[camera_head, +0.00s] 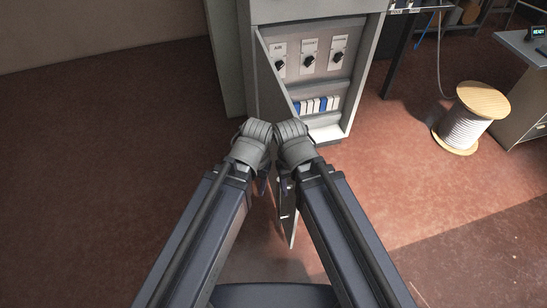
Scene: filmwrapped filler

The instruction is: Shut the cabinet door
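The grey cabinet (362,75) stands ahead of me with its front open. Its door (265,75) is hinged on the left and swung out toward me, seen at a steep angle. My wrists hide the door's middle. The fingers are small and dark, so I cannot tell their opening or whether they touch the door.
Inside the cabinet are three rotary switches (309,60) and a row of white and blue binders or modules (316,104). A cable spool (466,120) stands to the right, near a desk (525,50). The reddish floor (100,140) at left is clear.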

